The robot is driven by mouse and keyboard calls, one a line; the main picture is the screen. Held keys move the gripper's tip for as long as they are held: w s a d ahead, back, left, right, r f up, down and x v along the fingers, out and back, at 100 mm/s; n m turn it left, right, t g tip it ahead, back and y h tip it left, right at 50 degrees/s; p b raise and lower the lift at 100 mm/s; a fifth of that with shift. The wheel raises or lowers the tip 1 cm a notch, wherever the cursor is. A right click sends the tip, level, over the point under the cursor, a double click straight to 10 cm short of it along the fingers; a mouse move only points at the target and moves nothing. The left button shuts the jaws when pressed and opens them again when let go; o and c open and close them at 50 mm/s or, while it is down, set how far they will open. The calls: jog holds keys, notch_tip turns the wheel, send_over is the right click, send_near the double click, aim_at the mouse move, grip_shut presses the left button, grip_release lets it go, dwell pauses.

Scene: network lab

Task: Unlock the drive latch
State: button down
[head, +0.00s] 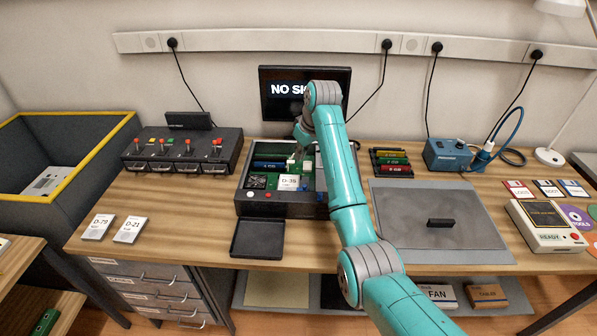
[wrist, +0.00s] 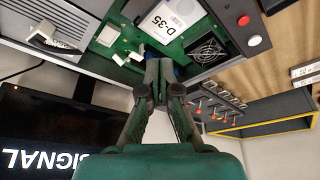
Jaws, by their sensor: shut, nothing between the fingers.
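The drive D-35 (head: 289,182), a white labelled block, sits on the green board inside the open grey case (head: 285,210). It also shows at the top of the wrist view (wrist: 172,20). No latch can be made out clearly; small white parts (wrist: 122,57) lie on the board beside the drive. My gripper (wrist: 160,65) is shut and empty, its fingertips in front of the board close to the drive's edge in the wrist view. Whether they touch anything cannot be told. In the head view my arm hides part of the case's right side.
A black monitor (head: 305,92) stands behind the case. A switch panel (head: 182,150) is at left and a blue power box (head: 447,155) at right. A black tray (head: 257,238) lies in front. Drives D-79 (head: 98,227) and D-21 (head: 130,229) lie front left. The grey mat (head: 430,200) is mostly clear.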

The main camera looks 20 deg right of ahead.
jog(key=shift+f, duration=0.15)
jog(key=x, duration=0.9)
jog(key=shift+f, duration=0.45)
jog(key=shift+s+d+f, duration=0.1)
jog(key=shift+s+d, duration=0.3)
jog(key=shift+s, duration=0.45)
jog(key=shift+s+d+f, duration=0.1)
jog(key=shift+s+d, duration=0.3)
jog(key=shift+s, duration=0.45)
jog(key=shift+s+d, duration=0.15)
jog(key=shift+d, duration=0.35)
jog(key=shift+s+d, duration=0.15)
jog(key=shift+d, duration=0.35)
jog(key=shift+a, duration=0.1)
